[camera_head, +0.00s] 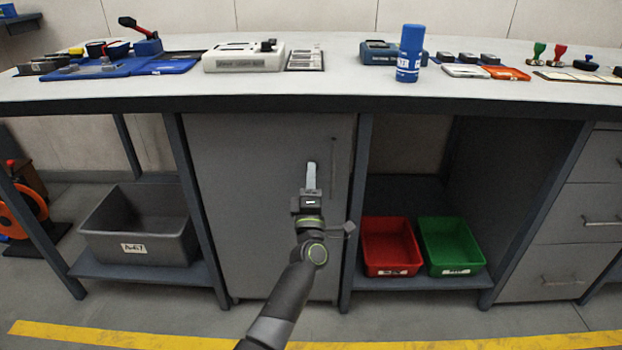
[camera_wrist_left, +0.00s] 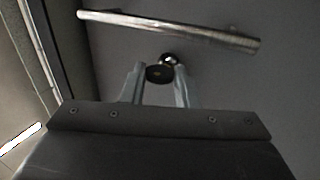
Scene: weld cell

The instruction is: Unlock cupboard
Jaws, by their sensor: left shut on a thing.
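The grey cupboard (camera_head: 255,180) stands under the bench with its door closed. Its bar handle (camera_head: 333,160) is on the right side of the door and crosses the top of the left wrist view (camera_wrist_left: 170,30). A shiny round lock (camera_wrist_left: 168,59) sits in the door below the handle in that view. A dark, rounded key head (camera_wrist_left: 159,74) is in front of the lock. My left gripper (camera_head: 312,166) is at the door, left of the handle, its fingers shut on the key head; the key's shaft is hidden. My right gripper is not in view.
The bench top (camera_head: 340,85) overhangs the cupboard. A blue spray can (camera_head: 410,55) stands at its front edge. A grey bin (camera_head: 140,225) is on the left shelf; red (camera_head: 390,246) and green (camera_head: 451,246) bins are right of the cupboard. The floor in front is clear.

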